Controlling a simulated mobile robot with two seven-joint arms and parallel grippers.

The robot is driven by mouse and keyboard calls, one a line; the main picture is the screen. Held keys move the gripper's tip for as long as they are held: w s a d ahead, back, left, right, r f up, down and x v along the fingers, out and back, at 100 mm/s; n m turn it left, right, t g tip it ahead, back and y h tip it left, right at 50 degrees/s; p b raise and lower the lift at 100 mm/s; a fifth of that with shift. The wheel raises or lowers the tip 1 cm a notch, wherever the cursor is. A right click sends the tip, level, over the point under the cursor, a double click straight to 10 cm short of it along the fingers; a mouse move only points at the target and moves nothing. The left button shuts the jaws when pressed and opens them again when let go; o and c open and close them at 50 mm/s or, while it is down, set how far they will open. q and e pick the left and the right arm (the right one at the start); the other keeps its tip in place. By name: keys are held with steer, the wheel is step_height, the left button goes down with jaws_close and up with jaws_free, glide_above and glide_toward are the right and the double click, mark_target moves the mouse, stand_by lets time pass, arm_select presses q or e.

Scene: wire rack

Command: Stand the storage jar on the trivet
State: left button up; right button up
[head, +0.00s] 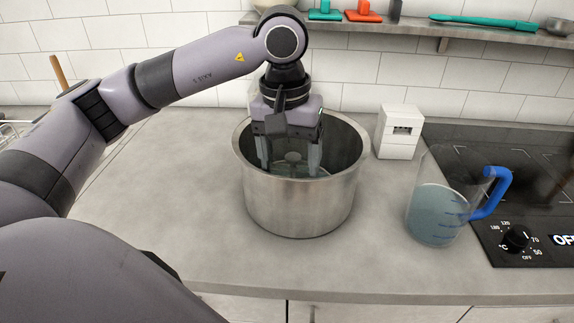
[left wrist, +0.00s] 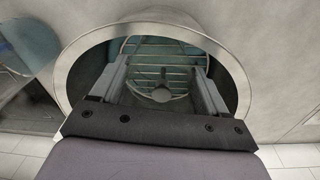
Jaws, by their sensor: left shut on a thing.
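A large steel pot (head: 300,205) stands on the counter. My left gripper (head: 290,171) reaches down into it from above, its two fingers inside the rim. Between the fingers is a clear, glassy thing with a round grey knob (head: 293,157), which looks like the storage jar; the knob also shows in the left wrist view (left wrist: 161,94). The gripper is shut on it. Thin parallel bars and a wire ring, apparently the trivet (left wrist: 165,57), show inside the pot in the left wrist view. I cannot tell whether the jar touches it. My right gripper is out of view.
A clear measuring jug (head: 437,214) with bluish liquid and a blue handle stands right of the pot. A white box (head: 398,131) stands behind it. A black hob (head: 520,180) is at the right. A shelf (head: 470,33) runs along the wall. The counter left of the pot is clear.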

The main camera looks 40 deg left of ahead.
arm_select(q)
steer(key=shift+g, duration=0.4)
steer(key=f, duration=0.2)
steer(key=s+f+b, duration=0.1)
steer(key=f, duration=0.1)
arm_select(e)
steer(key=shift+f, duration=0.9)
arm_select(q)
steer(key=o, duration=0.9)
steer(key=shift+r, duration=0.1)
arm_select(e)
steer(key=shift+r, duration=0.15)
arm_select(q)
steer(key=shift+r+p, duration=0.65)
steer(key=shift+p, duration=0.1)
steer(key=r, duration=0.2)
steer(key=w+r, duration=0.1)
steer(key=r, duration=0.2)
steer(key=shift+w+d, duration=0.1)
steer(key=shift+w, duration=0.1)
steer(key=r+p, duration=0.1)
steer(key=r, duration=0.6)
steer(key=shift+s, duration=0.2)
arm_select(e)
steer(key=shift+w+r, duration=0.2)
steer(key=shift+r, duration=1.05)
